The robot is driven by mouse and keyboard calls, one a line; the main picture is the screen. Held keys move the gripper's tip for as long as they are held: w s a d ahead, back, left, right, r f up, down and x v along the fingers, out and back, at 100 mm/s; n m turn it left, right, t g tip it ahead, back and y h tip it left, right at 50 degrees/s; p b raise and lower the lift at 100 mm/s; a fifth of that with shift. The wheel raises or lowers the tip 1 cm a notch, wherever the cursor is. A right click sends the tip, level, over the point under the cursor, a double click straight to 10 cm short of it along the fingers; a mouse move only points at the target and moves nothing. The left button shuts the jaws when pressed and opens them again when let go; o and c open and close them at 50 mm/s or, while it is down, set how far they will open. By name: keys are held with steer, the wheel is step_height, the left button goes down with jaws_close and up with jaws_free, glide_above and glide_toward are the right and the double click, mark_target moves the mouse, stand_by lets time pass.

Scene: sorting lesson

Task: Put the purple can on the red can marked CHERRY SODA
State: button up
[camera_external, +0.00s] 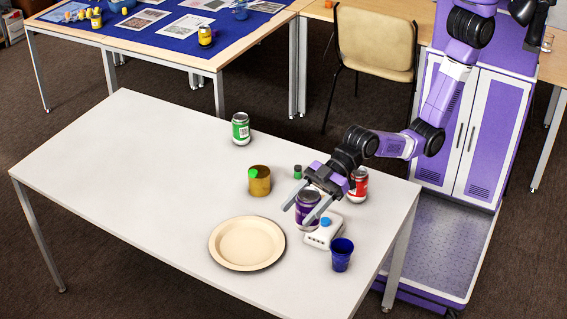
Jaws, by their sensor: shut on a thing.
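The purple can (307,208) is upright between the fingers of my gripper (295,216), which is shut on it. I cannot tell whether the can's base touches the table. The red can (360,190) stands upright on the white table, right of the purple can and partly hidden by my wrist. Its marking is too small to read. Its top is partly behind the arm, and I see nothing on it.
A blue cup (342,257), beige plate (247,244), yellow-brown mug (262,187), small green-topped item (298,172) and green can (241,131) stand around. The table's left side (120,150) is clear.

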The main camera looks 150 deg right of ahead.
steer(key=s+d+f+m+g+h+p, duration=0.1)
steer(key=s+f, duration=0.1)
steer(key=s, duration=0.8)
steer(key=s+d+f+m+h+p, duration=0.1)
steer(key=s+f, duration=0.1)
steer(key=s, duration=0.9)
steer(key=s+r+m+h+p, duration=0.15)
steer(key=s+r, duration=0.25)
steer(key=s, duration=1.2)
steer(key=shift+s+a+f, duration=0.1)
steer(key=shift+a+f, duration=0.05)
steer(key=shift+f, duration=1.1)
steer(key=shift+s+a+f, duration=0.1)
steer(key=shift+a+f, duration=0.1)
steer(key=shift+f, duration=1.1)
steer(key=shift+a+f, duration=0.15)
steer(key=shift+f, duration=1.1)
steer(key=shift+f+n+g, duration=0.15)
steer(key=shift+n+g, duration=0.1)
steer(key=shift+g, duration=0.05)
steer(key=o, duration=1.4)
steer(key=shift+o, duration=0.2)
